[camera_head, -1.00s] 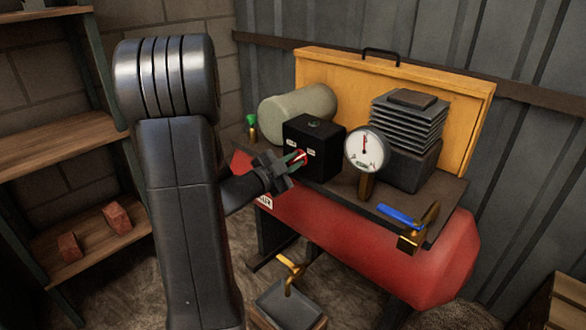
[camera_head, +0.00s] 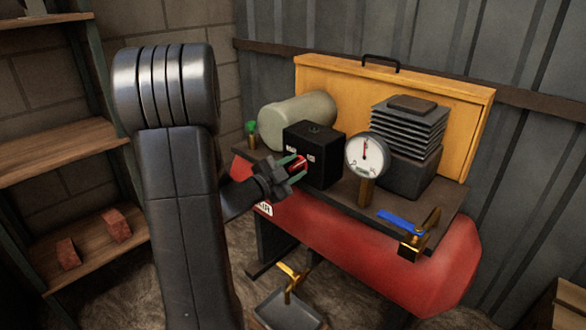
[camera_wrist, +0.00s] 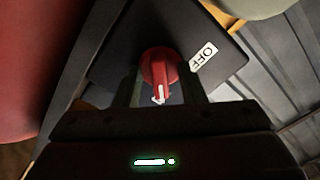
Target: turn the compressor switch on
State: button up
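The compressor switch is a red round knob (camera_wrist: 160,68) with a white arrow on its raised grip, on the front of a black box (camera_head: 327,146). In the wrist view the arrow points down the picture, and a white OFF label (camera_wrist: 203,55) lies to the knob's upper right. My gripper (camera_head: 295,167) is at the box's front; it also shows in the wrist view (camera_wrist: 160,85). Its fingers stand apart on either side of the knob, with gaps beside the raised grip. Two small white labels show above the knob in the head view, too small to read.
The box stands on a dark plate over a red tank (camera_head: 400,260). A pressure gauge (camera_head: 366,157), a finned block (camera_head: 408,130) and a blue-handled valve (camera_head: 400,221) are to its right. A grey-green cylinder (camera_head: 297,117) is behind it. Shelves (camera_head: 60,150) stand at left.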

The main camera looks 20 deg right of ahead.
jog(key=p+v, duration=0.2)
jog(key=v, duration=1.2)
jog(key=shift+d+f, duration=0.1)
jog(key=shift+d, duration=0.05)
jog(key=b+x, duration=0.2)
jog(key=x, duration=1.1)
jog(key=shift+w+d, duration=0.2)
jog(key=shift+d, duration=0.15)
jog(key=shift+a, duration=0.1)
